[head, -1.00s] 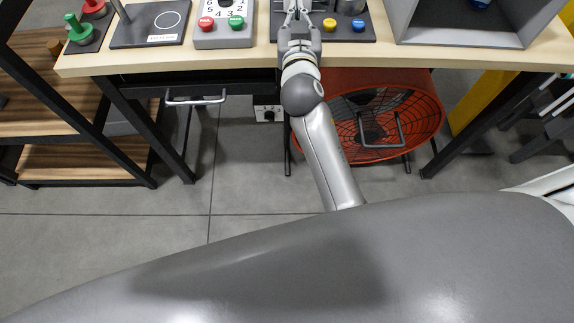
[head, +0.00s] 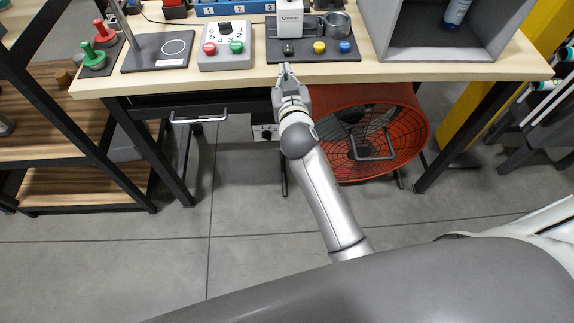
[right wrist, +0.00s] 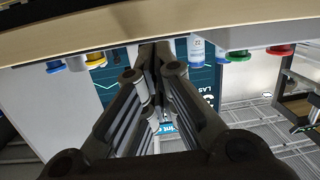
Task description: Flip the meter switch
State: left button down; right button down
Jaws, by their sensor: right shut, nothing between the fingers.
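A grey and white bench device (head: 291,22) stands on a dark base (head: 345,47) near the middle of the worktable, with a round metal cup at its right. A small black knob or switch (head: 288,49) sits at the base's front left; I cannot tell which way it is set or whether it is the meter switch. My right gripper (head: 284,71) is shut and empty at the table's front edge, just in front of the black part and apart from it. Its closed fingers show in the right wrist view (right wrist: 154,58). My left gripper is out of view.
Yellow (head: 319,47) and blue (head: 345,46) buttons sit right of the black part. A numbered dial box (head: 226,57) with red and green buttons stands left. A grey open box (head: 437,55) is at right; an orange fan (head: 362,135) is below the table.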

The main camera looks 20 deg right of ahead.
jog(key=s+a+f+n+g+y+p, duration=0.1)
jog(key=s+f+g, duration=0.35)
jog(key=f, duration=0.75)
jog(key=s+f+n+g+y+p, duration=0.1)
jog(key=s+f+n, duration=0.1)
jog(key=s+f, duration=0.8)
jog(key=s+a+f+n+g+y+p, duration=0.1)
jog(key=s+f+g, duration=0.25)
jog(key=f, duration=0.95)
jog(key=s+d+f+g, duration=0.2)
jog(key=s+f, duration=0.4)
jog(key=s, duration=0.6)
jog(key=s+d+f+g, duration=0.2)
jog(key=s+f, duration=0.3)
jog(key=s, duration=0.7)
jog(key=s+d+f+g, duration=0.2)
jog(key=s+f, duration=0.4)
jog(key=s, duration=0.5)
jog(key=shift+s+d+f, duration=0.3)
jog(key=shift+s+d, duration=0.1)
jog(key=shift+d, duration=0.2)
